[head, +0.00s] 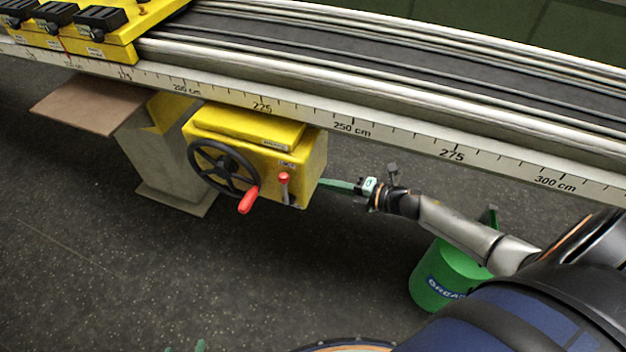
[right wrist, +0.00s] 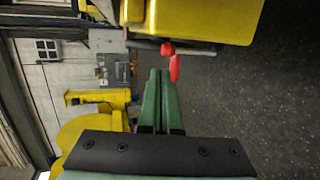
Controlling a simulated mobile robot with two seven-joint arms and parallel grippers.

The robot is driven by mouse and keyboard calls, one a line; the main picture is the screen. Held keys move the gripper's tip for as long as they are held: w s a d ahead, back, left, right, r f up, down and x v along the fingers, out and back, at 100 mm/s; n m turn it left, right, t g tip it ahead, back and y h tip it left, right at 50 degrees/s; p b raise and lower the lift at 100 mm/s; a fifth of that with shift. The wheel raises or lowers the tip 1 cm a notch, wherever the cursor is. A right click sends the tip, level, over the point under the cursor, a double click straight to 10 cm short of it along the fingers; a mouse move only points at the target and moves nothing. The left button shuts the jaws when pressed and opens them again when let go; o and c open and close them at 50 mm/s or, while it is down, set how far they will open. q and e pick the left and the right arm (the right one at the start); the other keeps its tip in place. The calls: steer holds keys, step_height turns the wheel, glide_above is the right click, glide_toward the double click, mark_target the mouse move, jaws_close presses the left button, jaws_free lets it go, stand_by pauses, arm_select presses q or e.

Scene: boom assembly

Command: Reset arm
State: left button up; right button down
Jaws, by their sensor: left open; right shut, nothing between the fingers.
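My right arm reaches in from the right in the head view. Its gripper (head: 336,185) is shut and empty, with green fingers pointing left close to the right side of the yellow gearbox (head: 305,160). The fingers also show together in the right wrist view (right wrist: 158,92). Red parts (right wrist: 172,60) show just past the fingertips there; whether they touch cannot be told. The gearbox carries a black handwheel (head: 222,170) with a red handle (head: 248,200) and a small red-knobbed lever (head: 284,180). Only green fingertips of my left gripper (head: 187,347) show at the bottom edge, apart and empty.
A long rail with a centimetre scale (head: 350,128) runs above the gearbox. A green grease bucket (head: 440,275) stands on the floor below my right arm. A grey pedestal (head: 165,160) and brown plate (head: 90,103) are at the left. The floor in front is clear.

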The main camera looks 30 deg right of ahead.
steer(key=shift+v, duration=1.7)
steer(key=s+a+m+g+h+p, duration=0.1)
steer(key=s+a+m+h+p, duration=0.1)
steer(key=s+a+m+p, duration=0.2)
steer(key=s+a+m+g+h+p, duration=0.2)
steer(key=s+a+m+p, duration=0.3)
steer(key=s+a+m, duration=0.5)
steer(key=s+m+h, duration=0.1)
steer(key=s+m, duration=0.2)
steer(key=m, duration=0.5)
steer(key=shift+a+r+m, duration=0.15)
steer(key=shift+r+m, duration=0.2)
steer(key=shift+m, duration=0.05)
